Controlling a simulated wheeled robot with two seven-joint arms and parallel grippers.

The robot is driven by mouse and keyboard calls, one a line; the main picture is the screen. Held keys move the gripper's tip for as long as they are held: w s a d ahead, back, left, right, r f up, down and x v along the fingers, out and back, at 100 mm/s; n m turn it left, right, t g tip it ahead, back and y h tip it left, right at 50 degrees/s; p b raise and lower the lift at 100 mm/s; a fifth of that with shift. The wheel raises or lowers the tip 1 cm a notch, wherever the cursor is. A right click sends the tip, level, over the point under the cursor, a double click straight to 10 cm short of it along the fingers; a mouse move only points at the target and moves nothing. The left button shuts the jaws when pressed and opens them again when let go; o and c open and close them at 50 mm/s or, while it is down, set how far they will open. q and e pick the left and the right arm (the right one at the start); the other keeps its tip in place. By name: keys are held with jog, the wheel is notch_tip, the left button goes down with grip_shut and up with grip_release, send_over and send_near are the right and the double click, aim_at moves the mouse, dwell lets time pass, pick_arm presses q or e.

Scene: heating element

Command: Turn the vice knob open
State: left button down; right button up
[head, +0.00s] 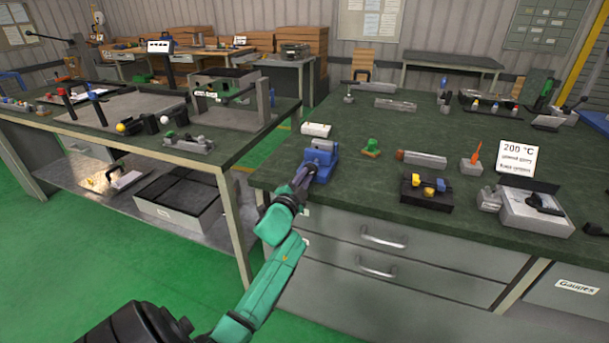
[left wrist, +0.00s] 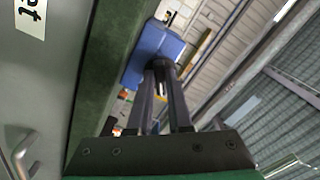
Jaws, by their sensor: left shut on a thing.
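The small blue vice (head: 322,158) stands at the near left corner of the green-topped workbench. My left gripper (head: 304,178) reaches it from the front, at the bench edge. In the left wrist view the blue vice body (left wrist: 150,45) is just beyond the fingertips of my left gripper (left wrist: 161,68). The two dark fingers are shut on the vice knob, which is mostly hidden between and behind them. I cannot tell how far the vice jaws are apart. My right gripper is in neither view.
Drawers with handles (head: 384,240) are below the bench edge.

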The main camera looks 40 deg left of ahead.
pick_arm(q)
jog(key=n+p, duration=0.3)
jog(key=n, duration=0.3)
jog(key=shift+d, duration=0.1)
jog(key=n+p, duration=0.1)
jog(key=n, duration=0.2)
jog(key=shift+f+n+p, duration=0.1)
jog(key=shift+n+p, duration=0.2)
jog(key=shift+d+f+n+p, duration=0.1)
jog(key=shift+n+p, duration=0.3)
jog(key=shift+n, duration=0.4)
jog(key=c, duration=0.8)
grip_release()
jog(key=shift+c, duration=0.2)
